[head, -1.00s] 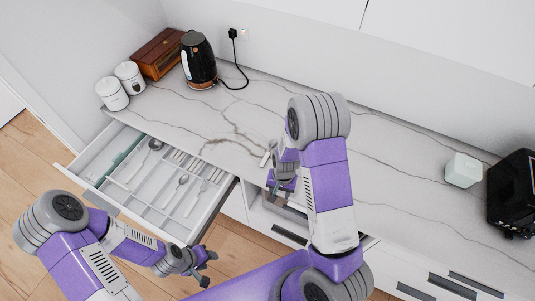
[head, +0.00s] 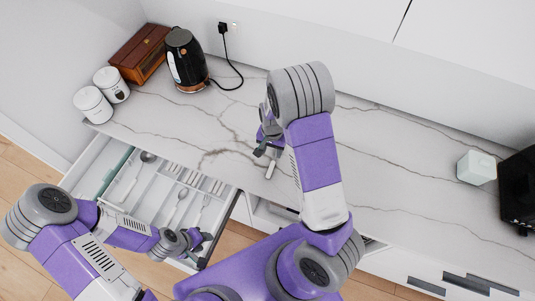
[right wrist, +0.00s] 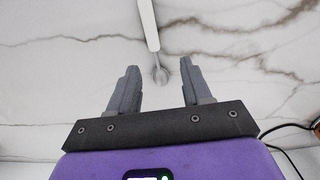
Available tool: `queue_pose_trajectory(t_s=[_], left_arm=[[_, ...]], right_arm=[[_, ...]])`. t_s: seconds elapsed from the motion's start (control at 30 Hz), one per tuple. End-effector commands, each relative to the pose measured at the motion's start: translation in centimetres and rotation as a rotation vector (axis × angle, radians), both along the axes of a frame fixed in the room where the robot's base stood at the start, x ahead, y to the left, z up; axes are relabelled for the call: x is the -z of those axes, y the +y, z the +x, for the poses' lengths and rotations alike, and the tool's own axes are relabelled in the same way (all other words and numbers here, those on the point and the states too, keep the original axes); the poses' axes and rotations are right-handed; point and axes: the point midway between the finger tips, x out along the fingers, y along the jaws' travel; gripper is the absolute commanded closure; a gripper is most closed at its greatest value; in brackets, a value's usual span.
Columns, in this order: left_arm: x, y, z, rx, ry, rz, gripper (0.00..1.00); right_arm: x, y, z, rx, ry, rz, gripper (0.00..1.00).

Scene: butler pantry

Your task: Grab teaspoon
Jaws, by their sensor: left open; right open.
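A spoon (right wrist: 149,27) with a pale handle lies on the marble counter in the right wrist view. Its small bowl end is between the fingertips of my right gripper (right wrist: 158,82), and its handle runs away to the top edge. In the head view the spoon's handle (head: 271,170) shows near the counter's front edge, its bowl end hidden by my right gripper (head: 263,147). My right gripper is open and not closed on it. My left gripper (head: 206,241) is open and empty by the drawer's right front corner. Another spoon (head: 178,203) lies in the drawer.
The open white drawer (head: 92,158) holds a larger spoon (head: 146,157) and other cutlery in compartments. A black kettle (head: 184,62), a wooden box (head: 139,54) and white canisters (head: 93,104) stand at the back left.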

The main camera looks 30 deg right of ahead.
Motion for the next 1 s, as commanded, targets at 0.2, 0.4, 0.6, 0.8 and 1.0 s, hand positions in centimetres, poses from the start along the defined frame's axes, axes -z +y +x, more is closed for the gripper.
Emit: queue_pose_trajectory(t_s=[0.2, 0.4, 0.6, 0.8, 1.0], left_arm=[[0.0, 0.0, 0.0, -0.001, 0.001, 0.0, 0.56], [-0.1, 0.0, 0.0, 0.0, 0.001, 0.0, 0.56], [-0.1, 0.0, 0.0, 0.0, 0.0, 0.0, 0.56], [-0.1, 0.0, 0.0, 0.0, 0.0, 0.0, 0.56], [-0.1, 0.0, 0.0, 0.0, 0.0, 0.0, 0.56]], right_arm=[[2.6, 0.0, -0.3, 0.0, 0.004, 0.0, 0.51], [5.6, 0.0, -0.4, 0.0, 0.004, -0.001, 0.51], [6.8, 0.0, -0.4, -0.001, 0.001, 0.001, 0.51], [6.7, 0.0, -0.4, -0.001, 0.0, 0.0, 0.57], [6.7, 0.0, -0.4, -0.001, 0.0, 0.0, 0.88]])
